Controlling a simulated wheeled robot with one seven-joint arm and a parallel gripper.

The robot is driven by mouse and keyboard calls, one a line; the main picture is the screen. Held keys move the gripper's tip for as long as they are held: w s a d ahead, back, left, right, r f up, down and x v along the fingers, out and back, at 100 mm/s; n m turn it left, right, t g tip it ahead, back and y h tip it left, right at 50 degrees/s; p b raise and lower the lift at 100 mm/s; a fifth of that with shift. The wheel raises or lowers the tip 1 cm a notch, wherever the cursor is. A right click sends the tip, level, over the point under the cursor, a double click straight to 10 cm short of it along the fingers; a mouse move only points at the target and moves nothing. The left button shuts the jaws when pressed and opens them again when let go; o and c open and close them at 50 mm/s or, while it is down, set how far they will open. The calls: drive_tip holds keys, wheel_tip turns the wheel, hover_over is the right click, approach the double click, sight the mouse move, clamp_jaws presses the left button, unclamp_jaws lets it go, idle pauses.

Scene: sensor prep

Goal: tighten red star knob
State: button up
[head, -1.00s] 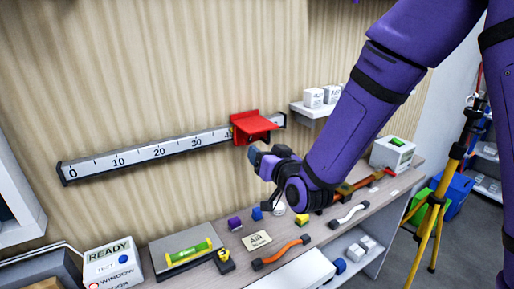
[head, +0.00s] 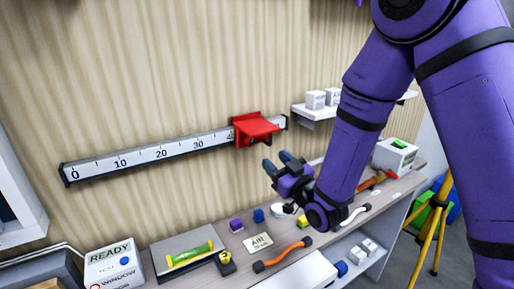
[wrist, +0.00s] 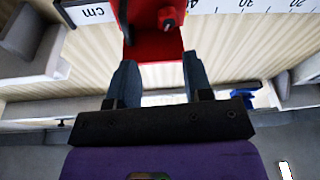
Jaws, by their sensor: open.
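A red bracket (head: 256,128) sits on the white ruler rail (head: 150,154) on the wall, near its right end around 40. In the wrist view the red bracket (wrist: 155,45) is upside down beyond my fingers. A small red knob (wrist: 168,19) shows on it; its star shape is too small to make out. The knob is hidden in the head view. My gripper (head: 277,162) is open and empty, below and right of the bracket, apart from it. In the wrist view my open fingers (wrist: 158,75) point toward the bracket, with the knob beyond the gap between them.
A wall shelf with white boxes (head: 316,99) stands right of the bracket. The bench (head: 205,235) below carries an orange-handled tool (head: 283,254), a green level (head: 190,254), small blocks and a READY box (head: 112,262). A yellow tripod (head: 432,235) stands at right.

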sight(252, 143)
drive_tip(key=w+a+n+y, duration=0.1)
drive_tip(key=w+a, duration=0.1)
drive_tip(key=w+a+r+n+y, duration=0.1)
drive_tip(key=w+a+n, duration=0.1)
drive_tip(key=w+a+n+g+y, duration=0.1)
drive_tip(key=w+a+n, duration=0.1)
drive_tip(key=w, duration=0.1)
drive_tip(key=shift+r+y, duration=0.3)
drive_tip(key=shift+y, duration=0.1)
idle(0.3)
drive_tip(key=c, duration=0.6)
